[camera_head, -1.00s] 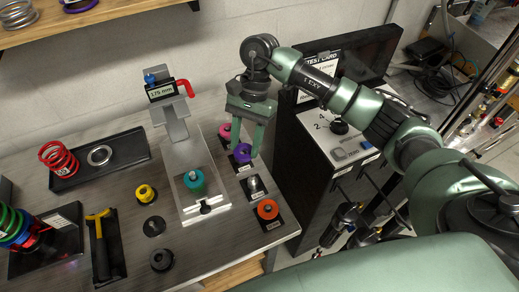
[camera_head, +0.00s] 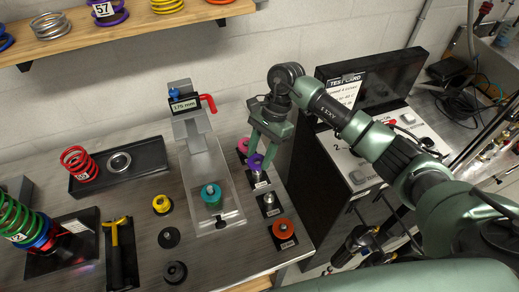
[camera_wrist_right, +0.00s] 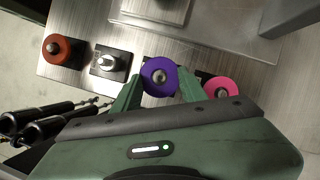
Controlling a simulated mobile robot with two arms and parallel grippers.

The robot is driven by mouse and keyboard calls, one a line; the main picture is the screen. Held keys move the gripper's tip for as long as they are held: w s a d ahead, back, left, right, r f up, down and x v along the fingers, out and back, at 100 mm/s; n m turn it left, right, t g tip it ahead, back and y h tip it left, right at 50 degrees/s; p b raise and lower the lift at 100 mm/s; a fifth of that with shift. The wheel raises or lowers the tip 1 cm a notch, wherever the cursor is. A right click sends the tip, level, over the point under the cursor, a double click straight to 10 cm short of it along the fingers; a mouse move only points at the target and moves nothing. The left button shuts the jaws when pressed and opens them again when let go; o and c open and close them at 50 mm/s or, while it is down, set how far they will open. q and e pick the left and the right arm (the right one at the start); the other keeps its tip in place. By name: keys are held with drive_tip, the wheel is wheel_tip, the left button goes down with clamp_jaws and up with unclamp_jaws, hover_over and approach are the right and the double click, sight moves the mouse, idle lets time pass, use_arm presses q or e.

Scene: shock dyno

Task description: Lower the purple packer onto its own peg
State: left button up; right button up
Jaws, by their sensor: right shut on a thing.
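The purple packer (camera_head: 255,162) is a short ring held between the fingertips of my right gripper (camera_head: 257,158). It looks a little above its labelled black base (camera_head: 261,184), with a pale bit of peg showing below it. In the right wrist view the packer (camera_wrist_right: 157,80) sits between the two green fingers, and something grey shows in its centre hole. I cannot tell whether the peg tip is inside the hole. My left gripper is out of view.
In the same row stand a pink packer (camera_head: 243,145) behind, a bare silver peg (camera_head: 269,199) and an orange packer (camera_head: 283,228) in front. A clear-sided stand with a teal packer (camera_head: 211,193) is to the left. A black test cabinet (camera_head: 311,190) stands close on the right.

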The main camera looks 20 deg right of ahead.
drive_tip(key=shift+f, duration=0.55)
drive_tip(key=f+b, duration=0.2)
drive_tip(key=b, duration=0.1)
drive_tip(key=shift+r, duration=0.1)
drive_tip(key=o, duration=1.4)
drive_tip(key=shift+r, duration=0.1)
